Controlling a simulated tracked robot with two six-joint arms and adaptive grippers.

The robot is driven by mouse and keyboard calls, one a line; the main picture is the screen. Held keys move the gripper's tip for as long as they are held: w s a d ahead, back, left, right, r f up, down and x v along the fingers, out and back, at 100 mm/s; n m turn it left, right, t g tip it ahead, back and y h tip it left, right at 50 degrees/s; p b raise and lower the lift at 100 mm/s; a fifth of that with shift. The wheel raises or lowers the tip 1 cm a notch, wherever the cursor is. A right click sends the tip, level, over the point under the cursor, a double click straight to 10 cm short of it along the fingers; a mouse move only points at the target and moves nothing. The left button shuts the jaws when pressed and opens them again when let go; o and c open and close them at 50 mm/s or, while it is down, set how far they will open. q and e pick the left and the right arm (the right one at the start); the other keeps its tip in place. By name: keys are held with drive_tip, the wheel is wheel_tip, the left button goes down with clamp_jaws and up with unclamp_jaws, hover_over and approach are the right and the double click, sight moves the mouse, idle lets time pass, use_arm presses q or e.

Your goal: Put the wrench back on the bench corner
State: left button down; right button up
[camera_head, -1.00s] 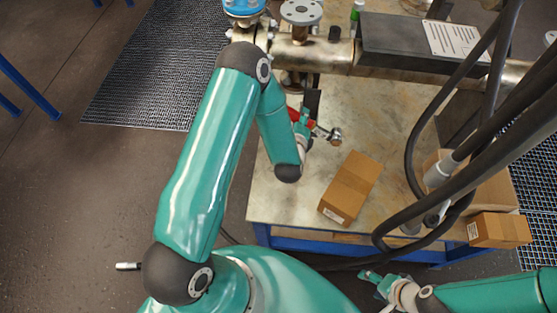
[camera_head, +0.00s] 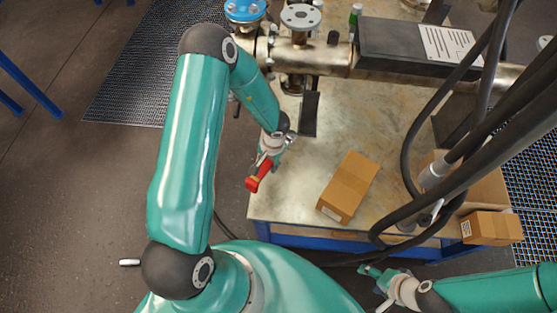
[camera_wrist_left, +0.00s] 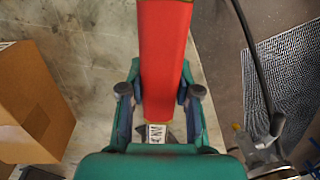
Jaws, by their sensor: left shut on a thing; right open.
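The wrench (camera_head: 260,175) has a red handle, which my left gripper (camera_head: 270,158) is shut on. In the head view the handle points down and left, near the bench's left edge, and the metal head shows only in part behind the gripper. In the left wrist view the red handle (camera_wrist_left: 164,60) runs up between the two fingers (camera_wrist_left: 160,100). The bench (camera_head: 290,200) has a worn metal top, and its near left corner is bare. My right gripper (camera_head: 372,278) is open and empty, low in front of the bench.
A cardboard box (camera_head: 348,187) lies on the bench right of the wrench; it also shows in the left wrist view (camera_wrist_left: 35,105). A dark flat piece (camera_head: 310,114) lies near the flanged pipe (camera_head: 315,57). Thick black hoses (camera_head: 440,185) hang at the right.

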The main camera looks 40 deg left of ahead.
use_arm(q)
drive_tip(key=f+n+b, duration=0.1)
drive_tip(key=b, duration=0.1)
drive_tip(key=w+d+f+n+b, duration=0.1)
drive_tip(key=f+b, duration=0.1)
drive_tip(key=b, duration=0.1)
drive_tip(key=d+f+n+h+b, duration=0.1)
drive_tip(key=f+b, duration=0.1)
drive_tip(key=shift+w+d+t+b, duration=0.2)
drive_tip(key=shift+w+t+b, duration=0.2)
drive_tip(key=shift+f+b, duration=0.3)
drive_tip(key=shift+f, duration=1.1)
drive_tip(key=shift+c, duration=1.3)
unclamp_jaws()
drive_tip(key=shift+f, duration=0.1)
wheel_tip(320, 180, up, 7)
drive_tip(key=p, duration=1)
